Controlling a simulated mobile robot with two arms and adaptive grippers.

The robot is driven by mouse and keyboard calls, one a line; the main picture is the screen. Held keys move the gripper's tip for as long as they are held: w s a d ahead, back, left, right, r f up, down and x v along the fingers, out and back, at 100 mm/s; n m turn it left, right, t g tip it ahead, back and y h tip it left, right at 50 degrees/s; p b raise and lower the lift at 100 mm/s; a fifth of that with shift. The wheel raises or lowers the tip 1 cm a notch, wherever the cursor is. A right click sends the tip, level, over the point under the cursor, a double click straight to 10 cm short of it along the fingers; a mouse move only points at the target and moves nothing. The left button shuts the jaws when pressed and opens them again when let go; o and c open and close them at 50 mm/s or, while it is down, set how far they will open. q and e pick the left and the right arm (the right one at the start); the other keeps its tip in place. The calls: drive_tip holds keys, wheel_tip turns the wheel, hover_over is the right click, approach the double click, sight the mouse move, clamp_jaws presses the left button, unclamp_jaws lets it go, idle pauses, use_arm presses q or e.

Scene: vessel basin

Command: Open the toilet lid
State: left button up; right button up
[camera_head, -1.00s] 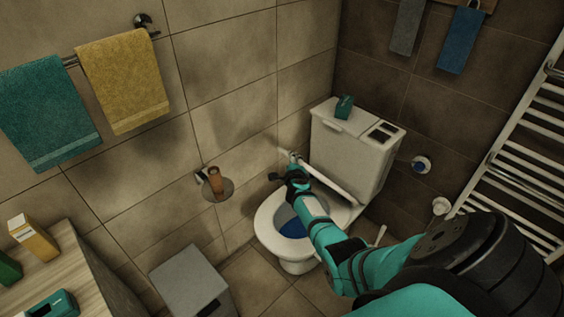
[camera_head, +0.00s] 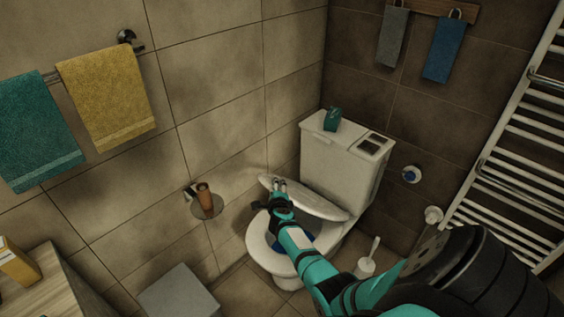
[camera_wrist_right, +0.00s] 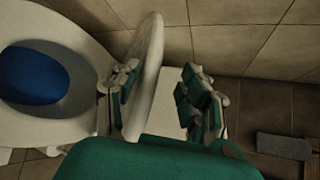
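The white toilet lid (camera_head: 322,205) is raised at a slant between the bowl and the tank in the head view. The seat ring (camera_head: 257,240) and the blue inside of the bowl show below it. My right gripper (camera_head: 279,184) is at the lid's left side, its arm crossing over the bowl. In the right wrist view the lid (camera_wrist_right: 150,60) stands between the two spread fingers of my right gripper (camera_wrist_right: 160,98), close to the left finger, with a gap to the right finger. Contact is unclear. My left gripper is not in view.
The tank (camera_head: 345,160) carries a teal box (camera_head: 332,119). A paper holder (camera_head: 206,203) is on the left wall. A grey bin (camera_head: 180,296) stands at the lower left, a toilet brush (camera_head: 367,265) right of the bowl, and a towel radiator (camera_head: 510,160) at the right.

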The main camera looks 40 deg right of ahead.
drive_tip(key=d+r+p+v, duration=0.2)
drive_tip(key=r+p+v, duration=0.1)
drive_tip(key=p+v, duration=1)
drive_tip(key=shift+v, duration=2.8)
